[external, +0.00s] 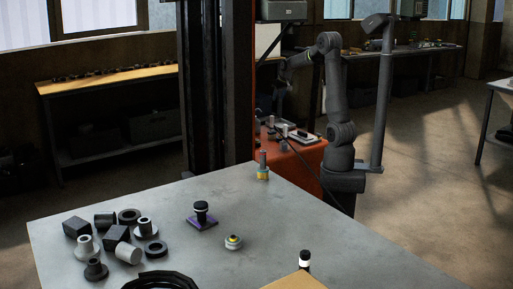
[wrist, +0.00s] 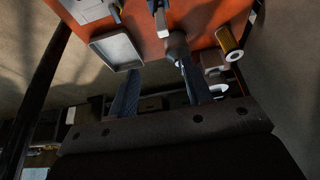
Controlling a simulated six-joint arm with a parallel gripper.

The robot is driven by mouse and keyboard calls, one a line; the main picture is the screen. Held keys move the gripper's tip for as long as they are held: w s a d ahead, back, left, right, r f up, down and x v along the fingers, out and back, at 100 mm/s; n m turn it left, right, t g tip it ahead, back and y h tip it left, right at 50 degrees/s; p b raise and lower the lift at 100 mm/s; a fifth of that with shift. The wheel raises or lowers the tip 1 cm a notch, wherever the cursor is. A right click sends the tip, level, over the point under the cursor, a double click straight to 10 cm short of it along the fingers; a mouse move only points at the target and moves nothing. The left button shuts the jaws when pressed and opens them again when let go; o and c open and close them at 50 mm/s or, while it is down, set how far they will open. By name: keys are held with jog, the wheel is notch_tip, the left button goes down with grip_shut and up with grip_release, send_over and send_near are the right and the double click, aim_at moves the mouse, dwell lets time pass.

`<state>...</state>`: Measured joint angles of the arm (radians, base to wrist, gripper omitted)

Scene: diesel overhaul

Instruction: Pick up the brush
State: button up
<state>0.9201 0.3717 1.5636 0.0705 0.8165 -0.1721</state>
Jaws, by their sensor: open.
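My gripper (wrist: 159,66) is open, with its two dark fingers apart and nothing seen held between them. In the external view my gripper (external: 281,88) hangs above the orange bench top (external: 301,158), but its fingers are small and dark there. I cannot identify the brush for certain. A dark piece with a rounded end (wrist: 177,44) lies on the orange top by the right fingertip in the wrist view and may be it. Another dark, narrow piece with a pale end (wrist: 151,33) lies beyond the fingertips.
A grey shallow tray (wrist: 117,50) lies left of the fingertips, and a brass-coloured cylinder (wrist: 229,40) lies to the right. The near grey table (external: 330,245) holds several dark and metal parts. A dark post (external: 215,80) stands left of my arm.

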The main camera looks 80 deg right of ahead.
aim_at(272, 116)
jog(key=shift+a+x, duration=0.15)
jog(key=shift+x, duration=2.4)
jog(key=shift+a+x, duration=0.15)
jog(key=shift+x, duration=2.4)
jog(key=shift+a+x, duration=0.15)
jog(key=shift+x, duration=2.4)
jog(key=shift+f, duration=0.1)
grip_shut()
